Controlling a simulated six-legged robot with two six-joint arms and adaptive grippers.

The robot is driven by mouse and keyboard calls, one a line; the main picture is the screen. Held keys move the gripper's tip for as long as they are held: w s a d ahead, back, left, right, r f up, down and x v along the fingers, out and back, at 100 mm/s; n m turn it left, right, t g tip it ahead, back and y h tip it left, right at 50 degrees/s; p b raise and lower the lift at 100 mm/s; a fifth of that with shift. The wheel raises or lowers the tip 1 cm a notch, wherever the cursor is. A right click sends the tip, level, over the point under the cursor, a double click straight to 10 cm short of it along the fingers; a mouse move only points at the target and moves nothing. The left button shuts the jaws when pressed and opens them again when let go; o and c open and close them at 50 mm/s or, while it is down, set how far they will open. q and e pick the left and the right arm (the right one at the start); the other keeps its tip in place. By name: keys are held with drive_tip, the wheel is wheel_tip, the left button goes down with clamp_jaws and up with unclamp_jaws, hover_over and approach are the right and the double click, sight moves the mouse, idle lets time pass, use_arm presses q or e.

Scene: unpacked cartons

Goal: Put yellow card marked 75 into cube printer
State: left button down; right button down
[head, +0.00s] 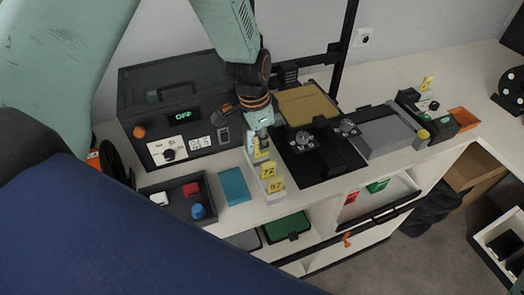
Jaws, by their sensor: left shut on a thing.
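My left gripper (262,140) points down over the white card rack (266,173), shut on a yellow card (261,153) at the rack's back end. The number on this card is hidden or too small to read, and I cannot tell whether the card is clear of the rack. Yellow cards marked 72 (268,171) and 57 (276,184) stand in front of it. A dark box-shaped machine (180,98) with a green OFF display is to the left. A machine with a gold plate (305,103) is to the right. No label shows which is the cube printer. My right gripper is not in view.
A grey tray (172,187) with small red, white and blue pieces and a teal block (235,186) lie left of the rack. A dark upright post (345,45) rises behind the gold plate.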

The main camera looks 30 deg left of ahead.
sight(262, 156)
use_arm(q)
drive_tip(key=f, duration=0.4)
drive_tip(key=shift+s, duration=0.25)
drive_tip(key=shift+w+f, duration=0.1)
drive_tip(key=shift+w, duration=0.05)
drive_tip(key=shift+f, duration=0.15)
drive_tip(key=shift+f, duration=0.1)
drive_tip(key=c, duration=1.5)
unclamp_jaws()
drive_tip(key=shift+o, duration=0.3)
drive_tip(key=shift+s+a+r, duration=0.15)
drive_tip(key=shift+s+r, duration=0.05)
drive_tip(key=shift+r, duration=1.1)
drive_tip(key=shift+s+a+r, duration=0.15)
drive_tip(key=shift+a+r, duration=0.05)
drive_tip(key=shift+r, duration=1.1)
drive_tip(key=shift+s+a+r, duration=0.15)
drive_tip(key=shift+s+r, duration=0.05)
drive_tip(key=shift+r, duration=1.1)
